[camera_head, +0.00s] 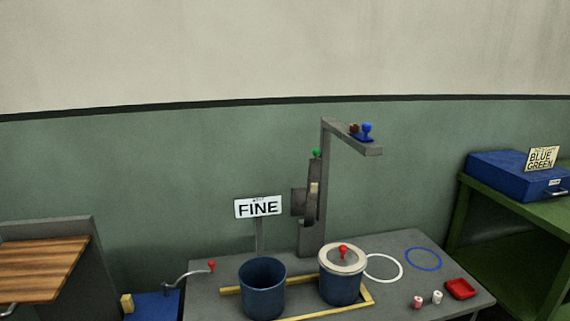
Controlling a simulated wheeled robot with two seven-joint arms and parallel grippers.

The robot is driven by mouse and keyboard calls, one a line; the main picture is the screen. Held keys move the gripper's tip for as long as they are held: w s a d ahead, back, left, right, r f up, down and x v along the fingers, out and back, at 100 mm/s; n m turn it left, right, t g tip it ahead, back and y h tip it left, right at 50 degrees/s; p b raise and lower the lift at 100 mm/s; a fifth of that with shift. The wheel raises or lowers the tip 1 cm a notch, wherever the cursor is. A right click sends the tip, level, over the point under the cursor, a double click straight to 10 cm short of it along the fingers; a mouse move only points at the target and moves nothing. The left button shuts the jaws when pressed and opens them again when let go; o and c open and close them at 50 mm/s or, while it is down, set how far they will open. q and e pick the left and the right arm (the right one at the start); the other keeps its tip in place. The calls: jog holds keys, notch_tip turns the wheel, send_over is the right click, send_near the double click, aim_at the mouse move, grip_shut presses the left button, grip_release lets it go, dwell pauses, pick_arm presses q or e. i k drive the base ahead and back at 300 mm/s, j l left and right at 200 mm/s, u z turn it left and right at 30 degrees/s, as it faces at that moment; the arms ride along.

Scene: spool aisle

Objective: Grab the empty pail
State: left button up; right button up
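An open dark blue pail (263,299) stands upright on the grey table at the front, left of centre. Its inner wall shows and looks bare, but its bottom is hidden. A second dark blue pail (341,289) stands to its right, apart from it. This one has a pale lid (328,262) with a red knob (343,251) on top, so its inside is hidden. Neither of my grippers is in view.
A yellow frame (366,296) lies around the pails on the grey table (410,270). A grey post (327,190) with an overhanging arm rises behind them. A crank (185,275) sticks out at left. A "FINE" sign (258,207) stands behind. A green bench (520,214) is at right.

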aim_at(262, 279)
jog(key=u, duration=1.1)
jog(key=i+l, duration=0.1)
jog(key=l, duration=1.35)
jog(key=i+l, duration=0.15)
jog(key=l, duration=0.6)
jog(key=i+l, duration=0.1)
jog(key=l, duration=0.65)
